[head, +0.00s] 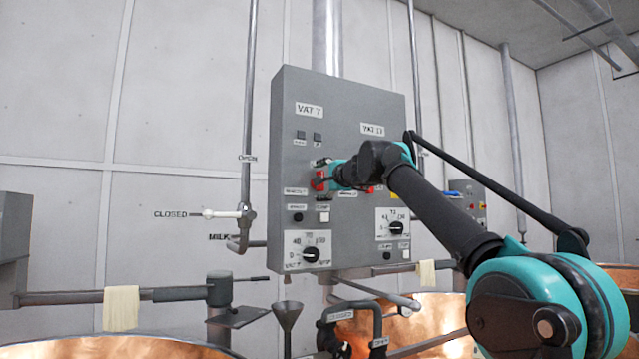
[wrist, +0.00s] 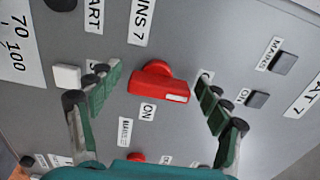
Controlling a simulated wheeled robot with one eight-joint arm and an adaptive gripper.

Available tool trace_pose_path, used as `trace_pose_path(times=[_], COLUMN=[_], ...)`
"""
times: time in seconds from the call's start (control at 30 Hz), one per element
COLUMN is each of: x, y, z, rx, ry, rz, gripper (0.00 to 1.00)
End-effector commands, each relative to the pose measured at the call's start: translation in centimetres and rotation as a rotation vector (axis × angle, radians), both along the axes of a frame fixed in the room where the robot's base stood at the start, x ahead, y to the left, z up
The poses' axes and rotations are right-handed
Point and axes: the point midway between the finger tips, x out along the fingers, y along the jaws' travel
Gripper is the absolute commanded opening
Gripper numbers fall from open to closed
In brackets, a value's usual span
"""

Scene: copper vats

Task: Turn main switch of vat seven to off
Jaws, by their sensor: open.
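The red rotary main switch (wrist: 158,86) sits on the grey panel in the middle of the wrist view. Its handle lies roughly across the picture, and a "MAINS 7" label (wrist: 142,20) and an "ON" label (wrist: 147,111) are beside it. My gripper (wrist: 157,78) is open, one finger on each side of the switch, with gaps visible between fingers and handle. The fingertips' distance from the panel is hard to tell. In the head view the grey panel (head: 300,85) bears a "VAT 7" label (head: 309,109), and the red switch (head: 319,181) is partly hidden by my gripper (head: 331,174).
Another red knob (wrist: 137,158) is lower in the wrist view. A black button (wrist: 285,63), a white button (wrist: 66,76) and a dial (head: 310,254) share the panel. A pipe with a valve (head: 245,214) stands left. Copper vats (head: 110,347) and a funnel (head: 287,316) are below.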

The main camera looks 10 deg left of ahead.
Motion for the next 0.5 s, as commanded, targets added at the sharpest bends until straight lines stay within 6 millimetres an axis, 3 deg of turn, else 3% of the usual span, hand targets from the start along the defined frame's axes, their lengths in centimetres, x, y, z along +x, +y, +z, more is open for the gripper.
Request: trace_pose_path(times=[0.27,0.5], x=[-1.5,-5.0], y=[-1.0,-3.5], z=[0.0,0.0], rx=[0.001,0.000], ry=[0.001,0.000], rz=[0.000,-0.002], gripper=[0.78,0.78])
